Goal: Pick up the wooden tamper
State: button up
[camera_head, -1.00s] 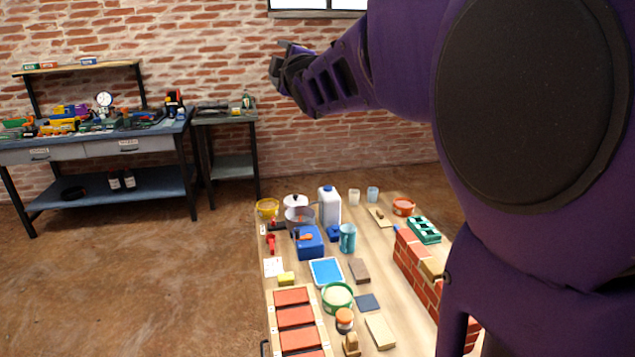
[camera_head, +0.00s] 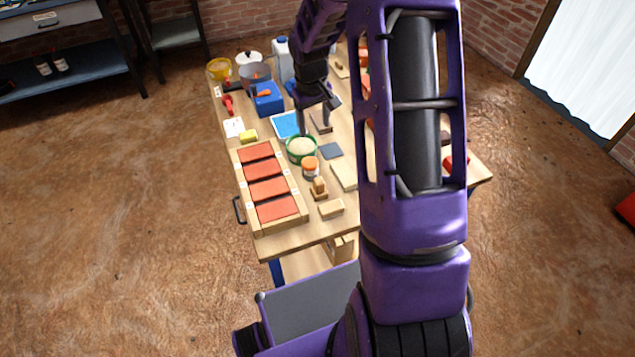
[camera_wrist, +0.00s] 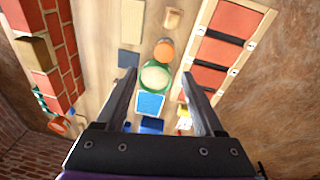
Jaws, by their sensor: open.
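The wooden tamper (camera_head: 319,188), a small block with an upright knob-like handle, stands on the near part of the table, just in front of an orange-lidded jar (camera_head: 310,166). What looks like the same tamper shows near the top of the wrist view (camera_wrist: 172,19), beyond the jar. My gripper (camera_head: 315,126) is open and empty, pointing down above the table around the green-rimmed tub (camera_head: 301,150). In the wrist view my two fingers (camera_wrist: 159,76) are spread wide, with the tub seen between them and the tamper apart from both.
A wooden tray of red bricks (camera_head: 247,194) lies left of the tamper, and a pale wooden block (camera_head: 331,208) lies in front of it. A blue tray (camera_head: 286,125) and a dark flat pad (camera_head: 331,151) are near the tub. My arm hides the table's right part.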

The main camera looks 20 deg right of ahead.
aim_at(319, 181)
jog(key=shift+m+g+y, duration=0.5)
jog(key=shift+m+g, duration=0.2)
jog(key=s+f+b, duration=0.1)
jog(key=f, duration=0.5)
jog(key=s+f+b, duration=0.1)
jog(key=f, duration=0.6)
jog(key=s+f+b, duration=0.1)
jog(key=f, duration=0.6)
jog(key=shift+d, duration=0.1)
grip_shut()
